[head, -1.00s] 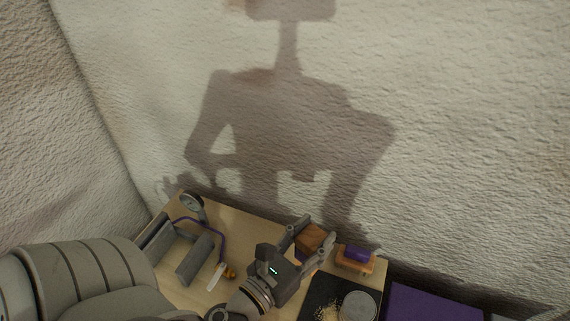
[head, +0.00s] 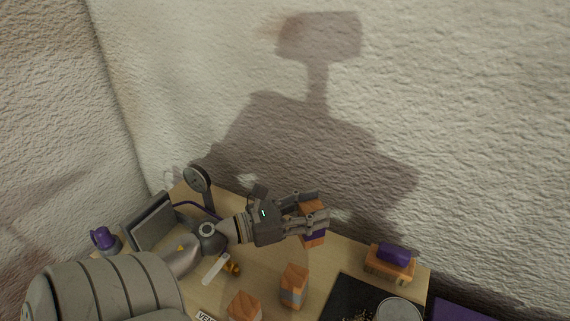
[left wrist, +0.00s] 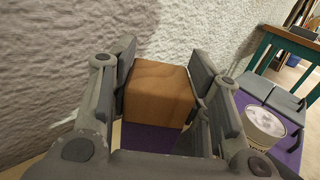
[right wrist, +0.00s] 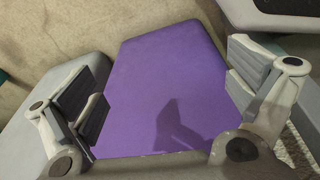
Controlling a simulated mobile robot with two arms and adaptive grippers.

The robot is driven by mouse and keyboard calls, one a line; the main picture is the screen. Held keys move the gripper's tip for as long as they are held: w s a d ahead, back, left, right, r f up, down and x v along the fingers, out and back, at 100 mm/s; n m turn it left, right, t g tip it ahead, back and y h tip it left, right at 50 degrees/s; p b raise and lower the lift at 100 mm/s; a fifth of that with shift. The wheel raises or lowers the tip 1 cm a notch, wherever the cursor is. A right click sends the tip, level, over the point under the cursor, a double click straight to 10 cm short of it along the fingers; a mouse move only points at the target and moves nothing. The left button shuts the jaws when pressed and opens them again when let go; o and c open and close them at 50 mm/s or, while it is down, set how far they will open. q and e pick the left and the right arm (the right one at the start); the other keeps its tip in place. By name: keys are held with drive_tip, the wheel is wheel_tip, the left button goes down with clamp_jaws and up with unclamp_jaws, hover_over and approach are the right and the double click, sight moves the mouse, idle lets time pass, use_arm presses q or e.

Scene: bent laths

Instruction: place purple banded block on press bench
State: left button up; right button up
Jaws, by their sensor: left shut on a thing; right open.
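The purple banded block (head: 312,237) is wooden with a purple band low on it. My left gripper (head: 318,207) is shut on it over the pale wooden bench top (head: 345,255). In the left wrist view the block (left wrist: 160,92) sits between both finger pads, its purple part (left wrist: 150,137) below the wood. Whether its underside touches the bench top cannot be told. My right gripper (right wrist: 167,86) shows only in the right wrist view, open and empty over a flat purple surface (right wrist: 165,75).
A grey-banded wooden block (head: 293,287) and another wooden block (head: 243,306) stand nearer. A small wooden stand (head: 388,268) carries a purple piece. A dark mat (head: 350,297) with a round grey lid, a gauge (head: 197,180) and a purple jug (head: 103,239) are around. The rough wall is behind.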

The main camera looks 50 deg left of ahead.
sight(304, 235)
use_arm(q)
drive_tip(key=shift+w+a+f+h+b, duration=0.15)
drive_tip(key=shift+a+f+b, duration=0.15)
drive_tip(key=shift+a+b, duration=0.25)
drive_tip(key=shift+w+a+f+h+b, duration=0.15)
drive_tip(key=shift+a+f+b, duration=0.15)
drive_tip(key=shift+a+b, duration=0.2)
drive_tip(key=shift+a+f, duration=0.1)
drive_tip(key=shift+f, duration=0.3)
wheel_tip(304, 235, down, 4)
drive_tip(key=shift+f+b, duration=0.15)
drive_tip(key=shift+b, duration=0.7)
drive_tip(key=shift+f+b, duration=0.55)
drive_tip(key=shift+f, duration=1.8)
use_arm(e)
drive_tip(key=w+r, duration=0.4)
drive_tip(key=r, duration=0.4)
drive_tip(key=shift+w+a+r+t, duration=0.25)
drive_tip(key=shift+r+t, duration=0.05)
use_arm(q)
drive_tip(key=shift+f, duration=0.1)
drive_tip(key=o, duration=1.1)
use_arm(e)
drive_tip(key=shift+r, duration=0.4)
use_arm(q)
drive_tip(key=shift+o, duration=0.2)
